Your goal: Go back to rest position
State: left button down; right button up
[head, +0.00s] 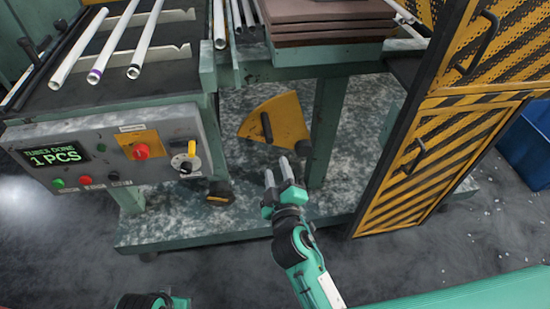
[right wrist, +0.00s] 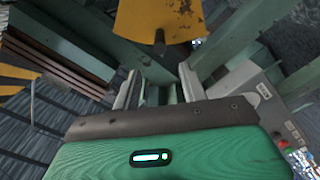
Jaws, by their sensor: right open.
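My right gripper (head: 279,172) is open and empty. In the head view it points up the picture, in front of the green machine frame (head: 328,125) and just below a yellow plate (head: 285,118) with a dark handle. In the right wrist view my right gripper (right wrist: 157,86) has its two fingers spread apart, with nothing between them but the frame behind. The yellow plate (right wrist: 150,20) is at the top of that view. I cannot tell how far the fingers are from the frame. A part of my left arm shows at the bottom edge of the head view; its gripper is out of sight.
A control panel (head: 105,170) reading "TUBES DONE 1 PCS" is at left. Several tubes (head: 145,35) lie on the rack above it. Brown slabs (head: 330,38) are stacked at top. A striped yellow-black door (head: 430,165) stands right, with a blue bin (head: 528,150) beyond. Floor (head: 400,260) is open below.

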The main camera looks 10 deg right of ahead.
pick_arm(q)
jog(key=shift+w, duration=0.1)
